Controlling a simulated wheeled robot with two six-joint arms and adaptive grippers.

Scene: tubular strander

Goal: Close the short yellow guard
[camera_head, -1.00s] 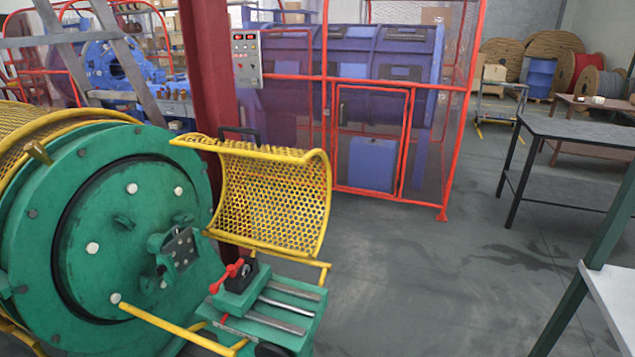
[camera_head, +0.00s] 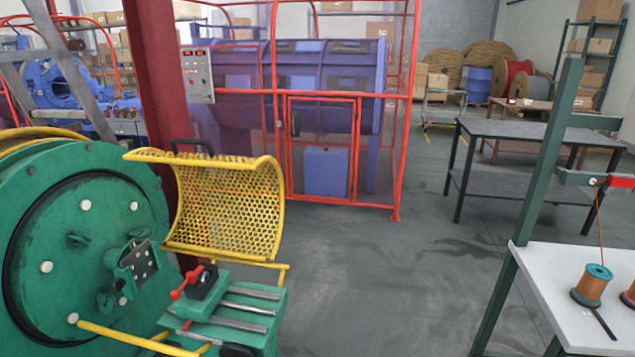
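The short yellow guard (camera_head: 225,207) is a curved, perforated yellow cover in the left half of the head view. It stands raised and open above the green machine bed (camera_head: 235,318). A black handle (camera_head: 192,146) is on its top edge. A yellow rail (camera_head: 130,337) runs low in front of the green drum (camera_head: 85,240). A red-handled clamp (camera_head: 186,283) on the bed lies uncovered below the guard. Neither of my grippers shows in this view.
A red column (camera_head: 158,90) stands behind the guard. A red-framed cage (camera_head: 335,150) encloses a blue machine at the back. A white table (camera_head: 565,305) with copper-coloured spools (camera_head: 592,286) is at the right. The grey floor (camera_head: 380,270) between is clear.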

